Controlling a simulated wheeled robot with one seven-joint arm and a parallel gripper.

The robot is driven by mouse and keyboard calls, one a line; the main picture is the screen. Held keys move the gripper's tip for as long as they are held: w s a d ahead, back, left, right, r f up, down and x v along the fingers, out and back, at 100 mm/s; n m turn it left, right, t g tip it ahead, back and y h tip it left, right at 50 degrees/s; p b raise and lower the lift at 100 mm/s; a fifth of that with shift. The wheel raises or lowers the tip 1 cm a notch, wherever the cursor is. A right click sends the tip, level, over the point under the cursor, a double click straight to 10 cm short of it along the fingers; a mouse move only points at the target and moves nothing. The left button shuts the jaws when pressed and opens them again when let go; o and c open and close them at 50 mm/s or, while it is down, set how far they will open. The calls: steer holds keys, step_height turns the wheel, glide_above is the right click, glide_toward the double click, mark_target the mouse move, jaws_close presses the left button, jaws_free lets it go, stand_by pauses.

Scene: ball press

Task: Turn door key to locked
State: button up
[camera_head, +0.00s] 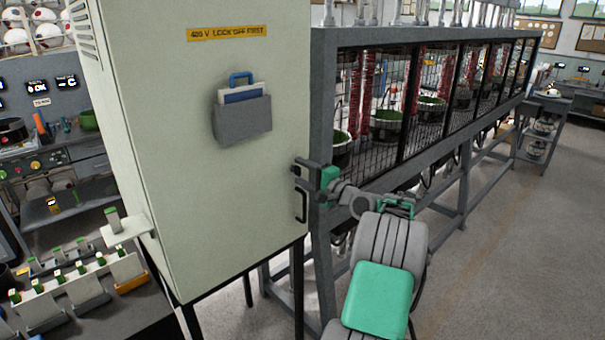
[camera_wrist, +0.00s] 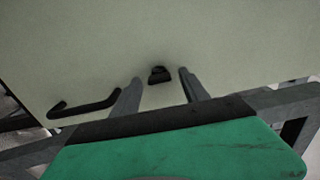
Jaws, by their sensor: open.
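The pale cabinet door (camera_head: 190,190) stands upright and looks closed. In the wrist view, a small black key in its lock (camera_wrist: 159,75) sits on the pale door panel. My gripper (camera_wrist: 161,78) is open, with one finger on each side of the key in that view. I cannot tell how far the fingertips are from the door or whether they touch the key. In the head view my gripper (camera_head: 297,170) is at the door's right edge, and I cannot make out the key there. The key's exact turn is too small to read.
A black door handle (camera_head: 301,205) is just below my gripper; it also shows left of the key in the wrist view (camera_wrist: 85,106). A document pocket (camera_head: 242,122) hangs on the door. A grey-framed mesh cage row (camera_head: 430,110) stands right. Floor at right is clear.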

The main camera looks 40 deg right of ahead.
steer(key=s+b, duration=0.2)
steer(key=s, duration=0.5)
steer(key=shift+s+b, duration=0.3)
steer(key=shift+s, duration=0.05)
steer(key=shift+d, duration=0.15)
